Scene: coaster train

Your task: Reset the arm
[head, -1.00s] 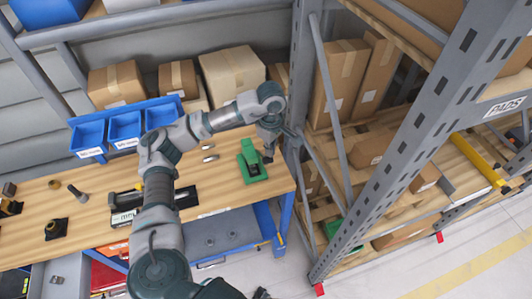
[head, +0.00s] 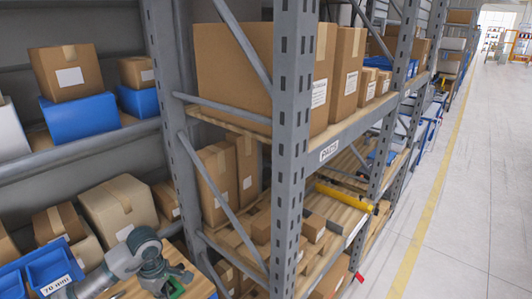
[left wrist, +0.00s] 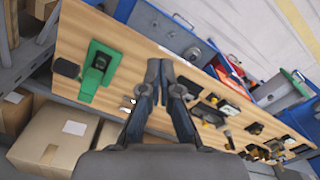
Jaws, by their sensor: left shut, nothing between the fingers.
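My left arm reaches in at the bottom left of the head view, over the wooden workbench (head: 127,290). In the left wrist view my left gripper (left wrist: 161,66) is shut, its fingertips together with nothing between them. It is above the workbench (left wrist: 128,52). A green device (left wrist: 98,70) lies on the bench to the left of the fingers, apart from them. In the head view only part of the green device (head: 177,288) shows beside my arm. My right gripper is in neither view.
A grey metal rack (head: 290,150) holding cardboard boxes (head: 349,75) stands close to the right of the bench. Blue bins (head: 50,266) sit at the lower left. Open floor (head: 470,230) lies at the right. Several small tools lie along the bench in the wrist view.

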